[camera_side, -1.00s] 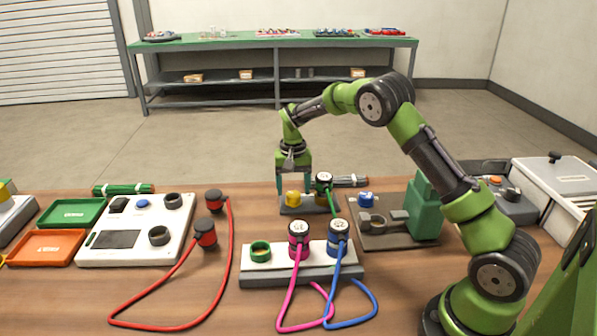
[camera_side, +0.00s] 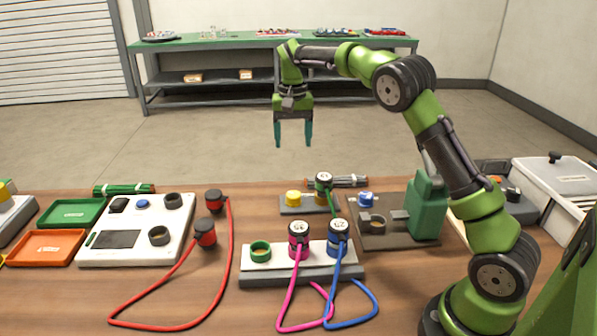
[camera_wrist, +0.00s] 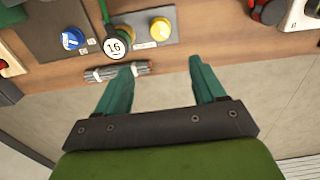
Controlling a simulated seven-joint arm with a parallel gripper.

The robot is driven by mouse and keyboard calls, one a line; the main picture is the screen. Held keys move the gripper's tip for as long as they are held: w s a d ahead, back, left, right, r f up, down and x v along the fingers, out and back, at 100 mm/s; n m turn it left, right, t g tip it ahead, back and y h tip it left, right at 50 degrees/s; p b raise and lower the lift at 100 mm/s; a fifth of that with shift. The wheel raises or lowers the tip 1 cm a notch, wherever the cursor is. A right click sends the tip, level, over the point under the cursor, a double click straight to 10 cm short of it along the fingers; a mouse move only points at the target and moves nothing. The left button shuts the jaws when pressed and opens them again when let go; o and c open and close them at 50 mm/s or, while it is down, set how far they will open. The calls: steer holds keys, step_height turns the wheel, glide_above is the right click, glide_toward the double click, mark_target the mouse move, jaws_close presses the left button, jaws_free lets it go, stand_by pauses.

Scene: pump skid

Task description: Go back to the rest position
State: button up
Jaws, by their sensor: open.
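My gripper (camera_side: 293,140) is open and empty, raised high above the table with its teal fingers pointing down. In the wrist view the two fingers (camera_wrist: 163,72) are spread with nothing between them. Below it stands the green-collared plug numbered 16 (camera_side: 324,182), on a small grey block (camera_side: 309,209) beside a yellow knob (camera_side: 293,199). The plug (camera_wrist: 116,46) and the yellow knob (camera_wrist: 160,29) also show in the wrist view, apart from the fingers.
A white block (camera_side: 258,271) holds a pink plug (camera_side: 298,240), a blue plug (camera_side: 338,240) and an empty-looking green ring (camera_side: 260,251). A red cable (camera_side: 170,324) loops on the left. Air around my gripper is clear.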

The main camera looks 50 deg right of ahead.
steer(key=s+a+r+n+t, duration=0.1)
steer(key=s+a, duration=0.3)
steer(key=s, duration=0.5)
steer(key=s+a+r+n+t+y, duration=0.1)
steer(key=s+a, duration=0.4)
steer(key=s, duration=0.5)
steer(key=s+a+r+n+t+y, duration=0.1)
steer(key=s+a+r+n+t, duration=0.1)
steer(key=s+a+t, duration=0.3)
steer(key=s+r, duration=0.1)
steer(key=s, duration=0.3)
steer(key=shift+s+a+r+n, duration=0.15)
steer(key=shift+s+n, duration=0.05)
steer(key=shift+n, duration=0.2)
